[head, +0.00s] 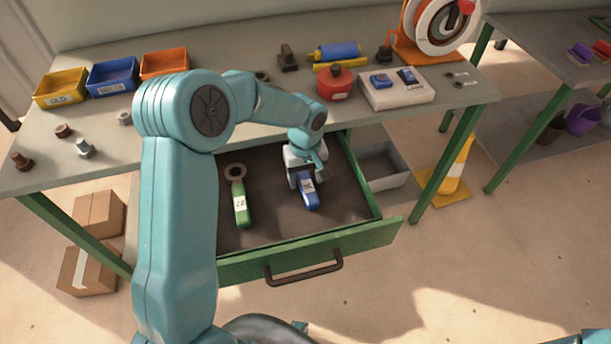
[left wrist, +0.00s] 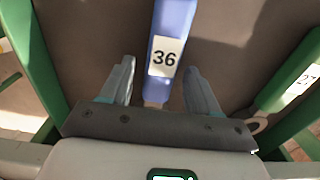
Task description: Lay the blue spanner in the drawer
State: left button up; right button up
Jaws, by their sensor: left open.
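The blue spanner (head: 309,199) lies in the open drawer (head: 345,240), right of the middle. In the left wrist view the spanner (left wrist: 174,22) carries a white label reading 36. My left gripper (head: 306,177) is over the spanner's rear part, inside the drawer's outline. In the left wrist view its two fingers (left wrist: 161,80) stand apart, one on each side of the spanner, with gaps visible. The spanner's far end is hidden under the gripper in the head view. My right gripper is not in view.
A green spanner (head: 240,204) lies in the drawer to the left. The bench above (head: 215,85) holds bins, a red pot (head: 336,84), a white tray (head: 396,92) and a cable reel (head: 437,25). A grey bin (head: 383,168) stands right of the drawer. Drawer floor between the spanners is clear.

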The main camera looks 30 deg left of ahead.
aim_at(306, 179)
pick_arm(q)
notch_tip(306, 179, up, 12)
jog(key=shift+p, duration=0.3)
dwell(0.4)
